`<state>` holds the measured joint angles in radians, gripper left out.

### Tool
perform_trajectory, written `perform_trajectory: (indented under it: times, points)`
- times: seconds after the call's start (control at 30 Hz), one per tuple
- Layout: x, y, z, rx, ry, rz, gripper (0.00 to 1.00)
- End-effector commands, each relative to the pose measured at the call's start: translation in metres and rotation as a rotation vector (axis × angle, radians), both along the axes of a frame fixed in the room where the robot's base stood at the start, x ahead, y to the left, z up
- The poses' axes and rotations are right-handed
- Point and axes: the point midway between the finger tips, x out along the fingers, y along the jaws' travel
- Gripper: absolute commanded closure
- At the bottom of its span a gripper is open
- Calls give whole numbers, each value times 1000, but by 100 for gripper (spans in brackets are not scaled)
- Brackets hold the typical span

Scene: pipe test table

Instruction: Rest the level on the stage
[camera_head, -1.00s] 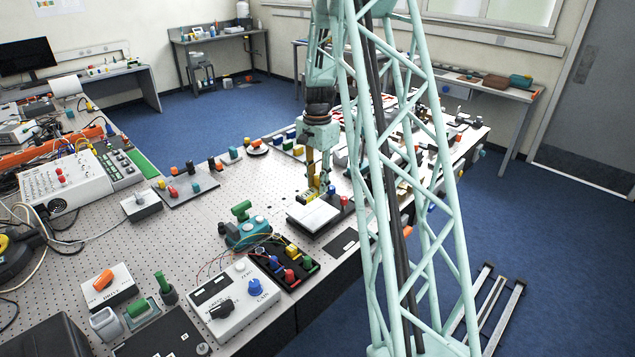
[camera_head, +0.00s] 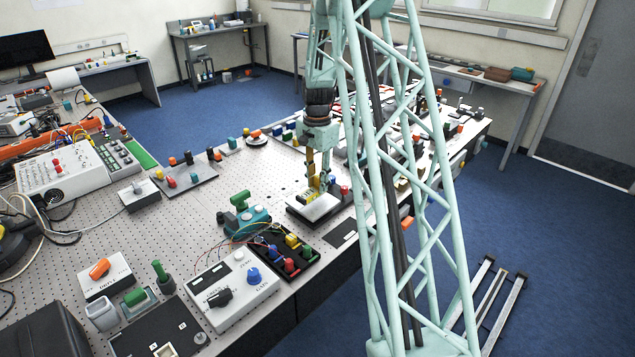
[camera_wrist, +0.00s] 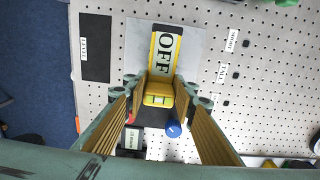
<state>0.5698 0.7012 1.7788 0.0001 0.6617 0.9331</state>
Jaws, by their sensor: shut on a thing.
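My gripper (camera_head: 319,187) is shut on the level and points down over the stage. In the wrist view the level (camera_wrist: 158,100) is a yellow block between my fingertips (camera_wrist: 160,86). A yellow-and-black strip marked "OFF" runs on from the block and appears to be part of it. The stage (camera_head: 322,210) is a light plate on a dark base near the table's front edge. It shows as a grey plate (camera_wrist: 138,48) behind the strip in the wrist view. I cannot tell whether the level touches the plate.
A blue knob (camera_wrist: 173,129) stands close to my right finger in the wrist view. A red knob (camera_head: 345,191) stands by the stage. A black pad (camera_wrist: 96,47) lies beside the plate. A teal device (camera_head: 243,219) and a control box (camera_head: 233,291) stand to the left.

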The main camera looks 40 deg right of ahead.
Motion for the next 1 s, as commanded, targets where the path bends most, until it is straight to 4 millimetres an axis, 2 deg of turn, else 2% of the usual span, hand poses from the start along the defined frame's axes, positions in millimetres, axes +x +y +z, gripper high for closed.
perform_trajectory:
  times: [0.4,1.0]
  points:
    - [0,0,-16,0,0,0,88]
    - [0,0,-18,0,0,0,88]
